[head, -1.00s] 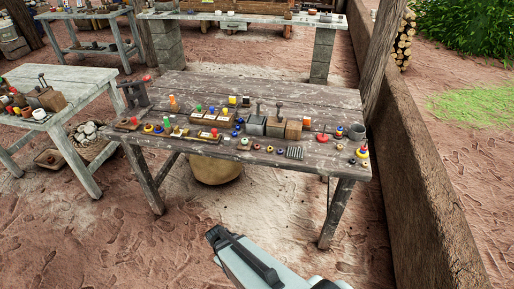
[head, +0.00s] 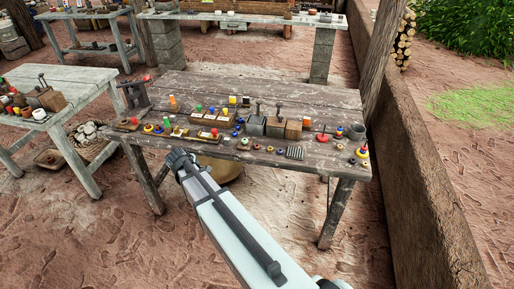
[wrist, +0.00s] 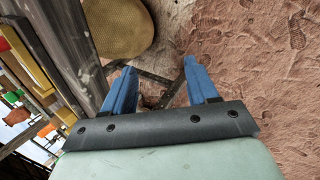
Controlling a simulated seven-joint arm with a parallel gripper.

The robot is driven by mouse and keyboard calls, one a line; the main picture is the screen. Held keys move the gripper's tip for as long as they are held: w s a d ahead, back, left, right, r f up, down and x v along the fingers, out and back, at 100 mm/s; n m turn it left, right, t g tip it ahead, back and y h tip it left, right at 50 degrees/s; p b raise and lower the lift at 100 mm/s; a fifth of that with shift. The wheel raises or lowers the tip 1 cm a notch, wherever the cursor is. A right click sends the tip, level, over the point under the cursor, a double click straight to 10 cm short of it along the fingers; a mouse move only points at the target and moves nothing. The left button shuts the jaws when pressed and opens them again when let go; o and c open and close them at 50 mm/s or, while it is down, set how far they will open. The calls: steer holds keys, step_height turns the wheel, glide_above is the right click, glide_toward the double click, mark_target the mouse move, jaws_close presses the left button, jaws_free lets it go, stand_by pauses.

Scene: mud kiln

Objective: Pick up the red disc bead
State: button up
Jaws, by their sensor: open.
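Several small red pieces lie on the grey wooden table (head: 200,88) in the head view. My gripper (head: 178,155) is in front of the table's near edge, left of centre. In the wrist view its blue fingers (wrist: 160,68) are spread apart with nothing between them. No piece is near the fingertips.
The table carries wooden trays (head: 207,117), metal-handled stamps (head: 256,124), a grey cup (head: 356,131) and many small beads. A rounded tan vessel (wrist: 118,25) stands below the table. Another work table (head: 75,88) stands at left, and a low mud wall (head: 425,190) runs along the right.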

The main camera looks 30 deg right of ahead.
steer(key=w+d+r+t, duration=0.1)
steer(key=w+d+r, duration=0.1)
steer(key=w+r, duration=0.35)
step_height(320, 180, up, 15)
steer(key=g+y, duration=0.4)
steer(key=g, duration=0.1)
glide_above(257, 147)
steer(key=shift+w+d+f, duration=0.1)
steer(key=shift+w+f, duration=0.1)
steer(key=shift+f, duration=3.2)
steer(key=shift+w+f, duration=0.2)
steer(key=shift+f, duration=3.15)
jaws_close()
